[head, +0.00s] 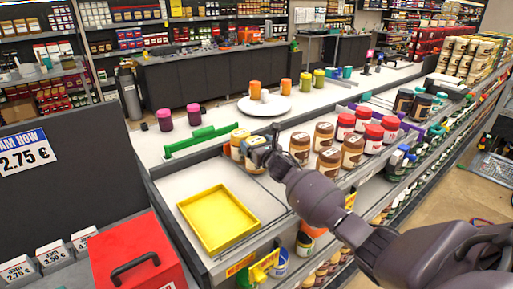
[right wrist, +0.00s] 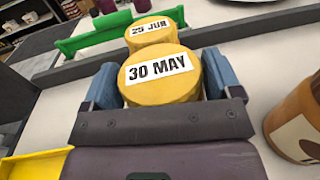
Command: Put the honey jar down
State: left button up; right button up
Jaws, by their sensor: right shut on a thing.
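My right gripper (head: 263,152) has its blue fingers (right wrist: 160,88) closed on both sides of a honey jar. The jar's yellow lid with a "30 MAY" label (right wrist: 160,74) fills the middle of the right wrist view. In the head view the held jar (head: 256,143) is partly hidden by the gripper. Just beyond it is a second honey jar (head: 239,138), whose yellow lid with a partly covered date label shows in the right wrist view (right wrist: 150,30). I cannot tell whether the held jar's base touches the shelf. My left gripper is not in view.
A yellow tray (head: 219,218) lies on the shelf left of the gripper. Brown spread jars (head: 300,146) stand close on the right, with red-lidded jars (head: 346,126) beyond. A green divider (head: 203,141) lies behind. A red box (head: 135,252) is at the lower left.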

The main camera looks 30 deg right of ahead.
jog(key=shift+f, duration=0.4)
jog(key=shift+f, duration=0.1)
jog(key=o, duration=1)
jog(key=shift+o, duration=0.2)
jog(key=shift+s, duration=0.15)
jog(key=s+a, duration=0.1)
jog(key=s, duration=1)
jog(key=shift+s, duration=0.4)
